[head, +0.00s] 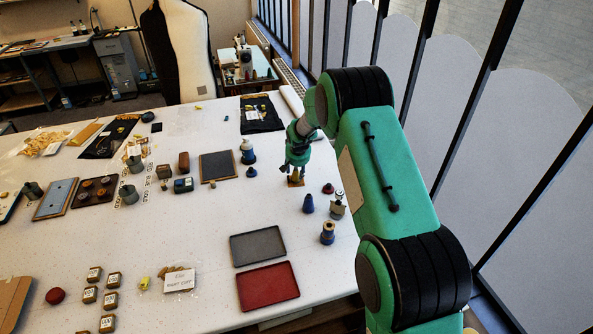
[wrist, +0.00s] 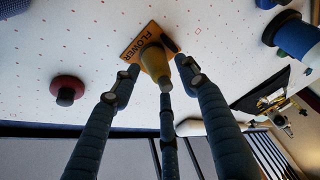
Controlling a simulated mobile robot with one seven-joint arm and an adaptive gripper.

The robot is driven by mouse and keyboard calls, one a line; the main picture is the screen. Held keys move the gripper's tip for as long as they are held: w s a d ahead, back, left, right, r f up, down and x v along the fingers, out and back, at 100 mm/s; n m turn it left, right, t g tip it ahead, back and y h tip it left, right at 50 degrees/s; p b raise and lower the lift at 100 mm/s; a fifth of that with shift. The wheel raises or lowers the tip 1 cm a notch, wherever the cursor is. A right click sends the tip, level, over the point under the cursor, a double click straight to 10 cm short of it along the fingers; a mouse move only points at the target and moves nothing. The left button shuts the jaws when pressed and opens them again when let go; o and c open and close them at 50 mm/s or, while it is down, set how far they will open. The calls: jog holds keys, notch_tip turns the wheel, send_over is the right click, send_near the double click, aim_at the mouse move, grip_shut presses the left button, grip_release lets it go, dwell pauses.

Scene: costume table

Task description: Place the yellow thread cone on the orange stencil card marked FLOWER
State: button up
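The yellow thread cone (wrist: 155,62) stands upright on the orange stencil card (wrist: 131,50) marked FLOWER in the wrist view. The cone's base covers part of the card, and the lettering shows beside it. In the head view the cone (head: 295,173) and a bit of the card (head: 291,183) show just under my gripper (head: 297,163). In the wrist view my gripper's fingers (wrist: 158,70) are spread around the cone. Gaps show between the cone and the two side fingers. The third finger overlaps the cone's narrow end in the picture, so contact there cannot be told.
A blue cone (head: 308,204), a wooden-topped spool (head: 327,232) and a small metal-topped item (head: 337,207) stand nearby. Grey (head: 257,247) and red (head: 267,287) trays lie at the front.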

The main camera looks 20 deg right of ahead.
jog(key=shift+r, duration=0.1)
jog(key=v, duration=1.2)
dwell(0.8)
jog(key=s+a+r+n, duration=0.1)
jog(key=s+a+r, duration=0.1)
jog(key=s+r, duration=1)
jog(key=s+a+r, duration=0.2)
jog(key=s+r, duration=1.1)
jog(key=s+a+r, duration=0.1)
jog(key=s, duration=1.4)
jog(key=s+a+r+n+t, duration=0.1)
jog(key=s+a, duration=0.1)
jog(key=s, duration=1.4)
jog(key=shift+s+a+n+y, duration=0.25)
jog(key=shift+a+n+y, duration=0.05)
jog(key=shift+a+y, duration=0.1)
